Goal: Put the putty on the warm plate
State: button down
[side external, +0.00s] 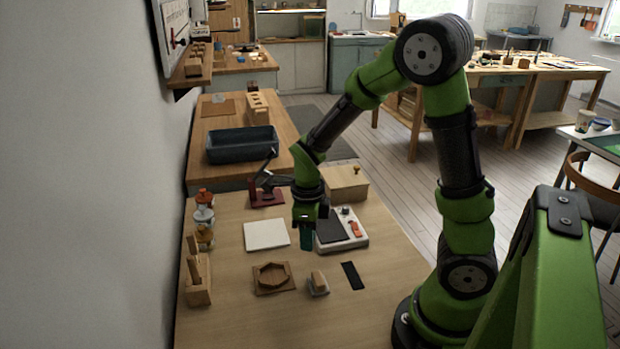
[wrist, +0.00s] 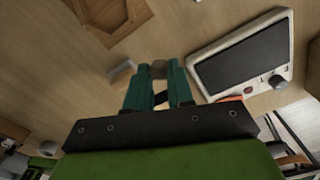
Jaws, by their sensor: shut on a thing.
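My gripper (side external: 307,240), with teal fingers, points down just left of the warm plate. In the wrist view my gripper (wrist: 159,76) is shut on a small brownish lump, which I take to be the putty (wrist: 159,69). The side view does not show the lump clearly. The warm plate (side external: 333,228) is a pale device with a dark flat top, a knob and an orange switch. In the wrist view the warm plate (wrist: 240,58) lies to the right of the fingers, apart from them. Its dark top looks bare.
A wooden tray with a many-sided recess (side external: 273,278), a small dish with a tan block (side external: 318,283) and a black strip (side external: 352,275) lie at the front. A white square (side external: 266,235) lies left, a wooden box (side external: 345,184) behind. Jars (side external: 204,218) and a tool block (side external: 198,280) line the wall.

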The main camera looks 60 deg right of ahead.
jog(key=s+d+r, duration=0.2)
jog(key=s+d, duration=0.3)
jog(key=s, duration=0.7)
send_over(328, 224)
jog(key=shift+s+a+f, duration=0.2)
jog(key=shift+s+f, duration=0.25)
jog(key=shift+f, duration=0.05)
jog(key=f, duration=0.2)
jog(key=shift+w+d+f, duration=0.2)
jog(key=shift+w+f, duration=0.15)
jog(key=shift+f, duration=0.5)
jog(key=shift+f, duration=0.15)
jog(key=c, duration=1)
grip_release()
